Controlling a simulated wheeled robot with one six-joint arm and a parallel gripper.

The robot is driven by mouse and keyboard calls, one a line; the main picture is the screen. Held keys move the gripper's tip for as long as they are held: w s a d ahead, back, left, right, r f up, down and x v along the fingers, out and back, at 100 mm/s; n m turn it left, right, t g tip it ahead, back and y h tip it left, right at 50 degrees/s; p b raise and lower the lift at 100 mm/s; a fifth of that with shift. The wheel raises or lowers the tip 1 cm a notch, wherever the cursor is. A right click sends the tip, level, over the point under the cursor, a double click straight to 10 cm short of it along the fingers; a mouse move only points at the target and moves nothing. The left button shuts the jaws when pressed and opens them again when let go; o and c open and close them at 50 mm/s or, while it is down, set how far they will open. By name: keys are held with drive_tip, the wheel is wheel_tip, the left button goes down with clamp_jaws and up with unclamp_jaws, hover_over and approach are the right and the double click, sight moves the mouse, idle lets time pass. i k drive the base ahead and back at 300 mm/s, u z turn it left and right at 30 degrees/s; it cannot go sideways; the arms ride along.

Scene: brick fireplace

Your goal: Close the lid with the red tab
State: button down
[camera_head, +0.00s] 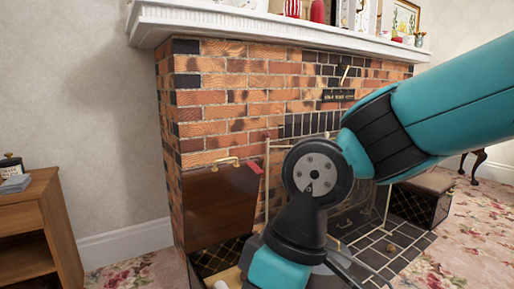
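A dark brown lid (218,204) stands raised, nearly upright, against the left front of the brick fireplace. A red tab (254,167) sticks out at its upper right corner, and a brass handle (224,162) is on its top edge. Below it is an open box (207,261) with a dark lattice-patterned inside. A pale object (221,285) shows at the box's lower edge, cut off by the frame. My teal and black arm crosses from the right and bends down in front of the hearth, to the right of the lid. My gripper is out of frame.
A second box (416,206) with a brownish top (430,181) stands at the hearth's right end. A thin metal fire screen (267,185) is partly hidden behind my arm. A wooden cabinet (36,218) stands at the left. Floral carpet (140,271) lies between.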

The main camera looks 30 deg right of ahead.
sight(220, 203)
drive_tip(key=z, duration=0.3)
drive_tip(key=i, duration=1.25)
drive_tip(key=u, duration=0.4)
